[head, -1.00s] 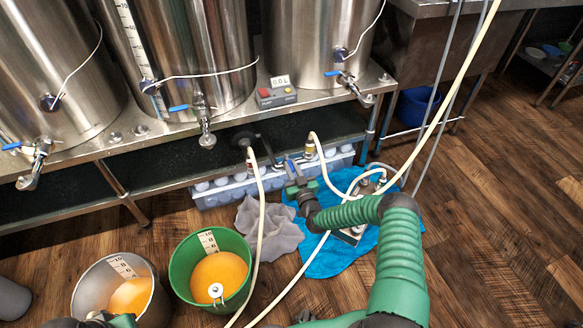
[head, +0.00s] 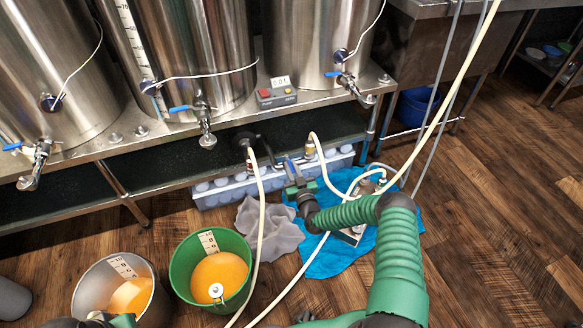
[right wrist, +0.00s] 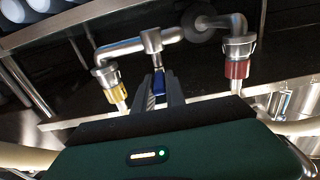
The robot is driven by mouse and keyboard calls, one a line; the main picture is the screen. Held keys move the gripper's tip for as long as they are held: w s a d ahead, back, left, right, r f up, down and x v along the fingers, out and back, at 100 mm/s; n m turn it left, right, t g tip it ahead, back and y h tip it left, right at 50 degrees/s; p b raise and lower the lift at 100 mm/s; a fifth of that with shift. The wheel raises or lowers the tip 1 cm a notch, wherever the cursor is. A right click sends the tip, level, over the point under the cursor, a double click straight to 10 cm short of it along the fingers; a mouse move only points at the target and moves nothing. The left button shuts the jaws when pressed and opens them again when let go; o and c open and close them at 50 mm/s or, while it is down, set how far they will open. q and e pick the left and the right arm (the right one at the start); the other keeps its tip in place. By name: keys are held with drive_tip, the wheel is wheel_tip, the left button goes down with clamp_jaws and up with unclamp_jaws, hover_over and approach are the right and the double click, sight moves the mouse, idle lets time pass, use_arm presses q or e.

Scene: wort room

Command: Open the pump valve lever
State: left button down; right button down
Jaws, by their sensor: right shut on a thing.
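The blue pump valve lever (right wrist: 158,82) sits below a metal valve on a pipe between a yellow-ringed fitting (right wrist: 106,76) and a red-ringed fitting (right wrist: 237,68). My right gripper (right wrist: 160,92) is shut on this lever, with a finger on each side of it. In the head view my right gripper (head: 293,176) reaches under the steel bench, and a bit of blue shows at its tips. The wrist hides part of the pump area there.
Steel tanks (head: 190,50) stand on the bench (head: 230,118) above. A cream hose (head: 261,215) hangs close left of my gripper. A blue cloth (head: 330,262) lies below. Green (head: 178,280) and grey (head: 80,290) buckets stand at lower left. Floor at right is clear.

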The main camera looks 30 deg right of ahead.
drive_tip(key=w+a+m+g+h+b, duration=0.1)
drive_tip(key=m+g+h, duration=0.2)
drive_tip(key=w+a+m+g+h+b, duration=0.1)
drive_tip(key=m+g+h+b, duration=0.1)
drive_tip(key=m+g+h, duration=0.1)
drive_tip(key=w+a+m+g+h+b, duration=0.1)
drive_tip(key=a+m+g+h+b, duration=0.1)
drive_tip(key=h, duration=0.3)
drive_tip(key=shift+f+m+g, duration=0.35)
drive_tip(key=shift+m+g, duration=0.15)
drive_tip(key=shift+m, duration=0.3)
drive_tip(key=shift+w+r+m+g+h+b, duration=0.25)
drive_tip(key=shift+m+g+h+b, duration=0.2)
drive_tip(key=shift+b, duration=0.4)
drive_tip(key=c, duration=1.4)
unclamp_jaws()
